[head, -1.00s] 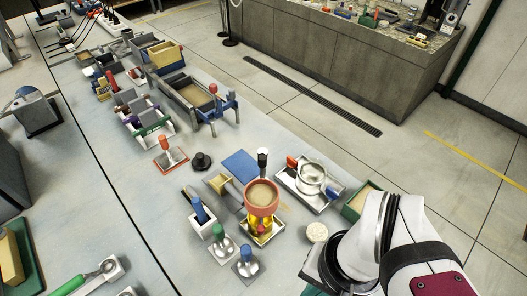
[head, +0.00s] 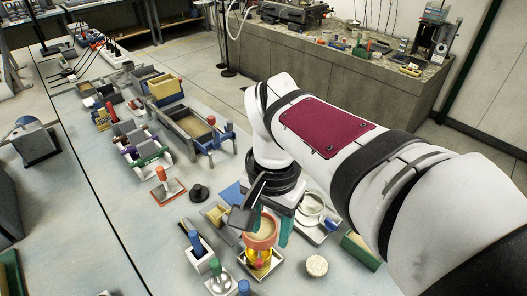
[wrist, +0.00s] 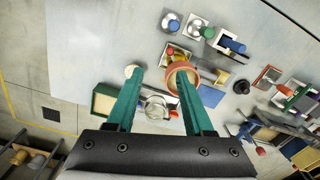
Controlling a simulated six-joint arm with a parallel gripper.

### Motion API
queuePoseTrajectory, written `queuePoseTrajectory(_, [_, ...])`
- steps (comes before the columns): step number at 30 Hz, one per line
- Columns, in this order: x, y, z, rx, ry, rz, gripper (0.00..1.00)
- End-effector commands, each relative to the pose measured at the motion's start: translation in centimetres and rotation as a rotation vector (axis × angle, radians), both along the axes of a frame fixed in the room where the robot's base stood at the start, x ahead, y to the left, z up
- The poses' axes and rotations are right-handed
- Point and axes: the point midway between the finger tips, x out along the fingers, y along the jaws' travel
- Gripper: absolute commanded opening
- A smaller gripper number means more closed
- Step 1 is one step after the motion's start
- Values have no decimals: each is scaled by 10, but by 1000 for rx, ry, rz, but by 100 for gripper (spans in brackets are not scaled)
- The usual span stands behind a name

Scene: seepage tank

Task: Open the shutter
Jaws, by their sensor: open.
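No part is plainly marked as the shutter, and I cannot tell which piece it is. An orange-red bowl of sand (head: 261,229) stands on a yellow base (head: 258,262) on the bench. It also shows in the wrist view (wrist: 183,76), partly behind the right finger. A long sand-filled tank (head: 190,124) with a blue frame and a red-topped handle (head: 211,121) stands farther back. My gripper (wrist: 160,72) points down with its green fingers apart and nothing between them. It is above the bench, close to the bowl in the picture; the height gap is unclear.
A silver round pan (head: 311,208) sits right of the bowl. A blue-handled block (head: 196,245), a green-knobbed piece (head: 215,270), a black knob (head: 199,192) and a red-handled plate (head: 168,188) crowd the left.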

Motion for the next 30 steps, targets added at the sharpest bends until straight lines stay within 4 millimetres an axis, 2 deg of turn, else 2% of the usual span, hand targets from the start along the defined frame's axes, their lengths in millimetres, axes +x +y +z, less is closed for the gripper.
queuePoseTrajectory(1, [12,12,1,-11,-4,1,52])
queuePoseTrajectory(5, [20,20,-8,-23,-9,-10,52])
queuePoseTrajectory(15, [19,19,-100,-21,-6,-10,52])
queuePoseTrajectory(21, [19,19,-137,-20,-9,-11,52])
queuePoseTrajectory(25, [19,18,-150,-20,-10,-10,52])
queuePoseTrajectory(30, [20,19,-154,-19,-12,-11,52])
